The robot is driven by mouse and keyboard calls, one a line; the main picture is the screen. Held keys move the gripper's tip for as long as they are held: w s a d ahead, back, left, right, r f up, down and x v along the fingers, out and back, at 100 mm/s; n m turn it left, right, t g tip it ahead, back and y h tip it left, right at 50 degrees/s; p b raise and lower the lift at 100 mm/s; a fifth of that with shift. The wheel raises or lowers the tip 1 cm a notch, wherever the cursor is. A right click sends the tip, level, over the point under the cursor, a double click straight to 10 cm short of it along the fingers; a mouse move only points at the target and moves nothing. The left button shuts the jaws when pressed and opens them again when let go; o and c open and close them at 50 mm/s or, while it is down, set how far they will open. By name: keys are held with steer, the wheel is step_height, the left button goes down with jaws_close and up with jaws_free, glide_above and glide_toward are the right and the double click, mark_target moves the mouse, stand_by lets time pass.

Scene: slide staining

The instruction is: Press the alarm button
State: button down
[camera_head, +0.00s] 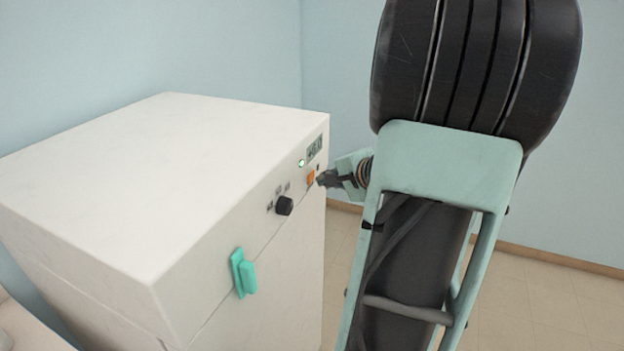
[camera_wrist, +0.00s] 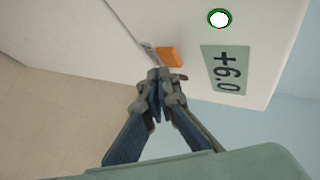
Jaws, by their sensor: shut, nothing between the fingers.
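The alarm button appears to be the small orange button (camera_head: 310,177) on the front panel of a white box-shaped machine (camera_head: 150,170). It also shows in the wrist view as an orange block (camera_wrist: 169,57), just beyond the fingertips. My gripper (camera_head: 322,180) is shut and empty, with its tips close in front of the orange button. In the wrist view the closed fingertips (camera_wrist: 160,76) overlap the button's near edge. I cannot tell whether they touch it.
The panel also carries a display (camera_wrist: 225,70) reading +6.0, a lit green indicator (camera_wrist: 218,18) and a black knob (camera_head: 284,205). A teal handle (camera_head: 243,273) juts from the machine's front. Open tiled floor (camera_head: 545,300) lies to the right.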

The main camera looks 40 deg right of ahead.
steer(key=shift+s+d, duration=0.1)
steer(key=shift+s, duration=0.05)
steer(key=shift+s+d+b, duration=0.15)
steer(key=shift+s+d, duration=0.25)
steer(key=shift+s, duration=0.35)
steer(key=shift+s+d+b, duration=0.2)
steer(key=shift+s+d, duration=0.15)
steer(key=shift+s, duration=0.4)
steer(key=shift+s+d+b, duration=0.15)
steer(key=shift+s+d, duration=0.25)
steer(key=shift+s, duration=0.35)
